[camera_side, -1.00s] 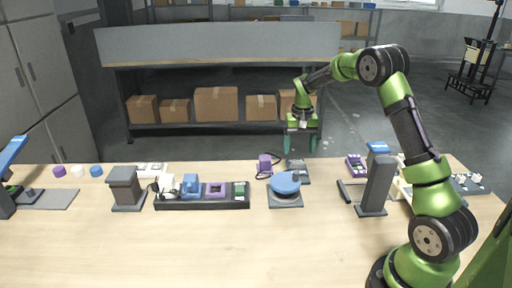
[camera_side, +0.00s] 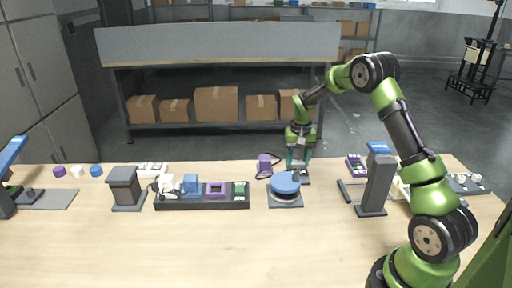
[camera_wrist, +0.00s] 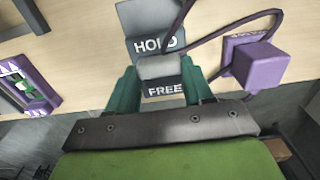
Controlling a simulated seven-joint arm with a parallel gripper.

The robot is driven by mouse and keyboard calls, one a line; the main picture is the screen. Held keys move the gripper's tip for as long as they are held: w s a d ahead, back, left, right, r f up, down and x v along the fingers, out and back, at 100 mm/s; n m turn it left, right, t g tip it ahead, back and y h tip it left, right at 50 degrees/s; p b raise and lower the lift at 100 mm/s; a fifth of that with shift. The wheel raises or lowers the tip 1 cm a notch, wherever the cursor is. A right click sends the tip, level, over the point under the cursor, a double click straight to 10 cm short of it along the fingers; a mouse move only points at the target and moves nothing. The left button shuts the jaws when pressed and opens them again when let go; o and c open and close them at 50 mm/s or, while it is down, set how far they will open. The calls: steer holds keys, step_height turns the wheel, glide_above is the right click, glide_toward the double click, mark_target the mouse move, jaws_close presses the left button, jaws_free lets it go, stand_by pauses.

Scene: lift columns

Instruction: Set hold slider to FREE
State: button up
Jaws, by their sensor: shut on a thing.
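The hold slider's dark grey panel (camera_wrist: 145,18) shows in the wrist view, with the label HOLD above and FREE below. A light grey slider knob (camera_wrist: 162,68) sits between the two labels. My gripper (camera_wrist: 160,88) is shut on the knob, with one teal finger on each side of it. In the side view my gripper (camera_side: 299,164) is down at the far edge of the table, and its fingers and arm hide most of the panel (camera_side: 304,180).
A purple block (camera_side: 265,161) with a dark cable stands just left of my gripper; the purple block (camera_wrist: 257,64) is at right in the wrist view. A blue-topped round device (camera_side: 286,183) stands in front. A dark grey post (camera_side: 377,183) stands to the right. The front table area is clear.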

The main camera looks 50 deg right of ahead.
jaws_close()
steer(key=shift+w+d, duration=1.15)
steer(key=shift+r, duration=0.1)
steer(key=o, duration=0.9)
jaws_free()
steer(key=shift+c, duration=0.2)
steer(key=shift+o, duration=0.2)
step_height(320, 180, up, 17)
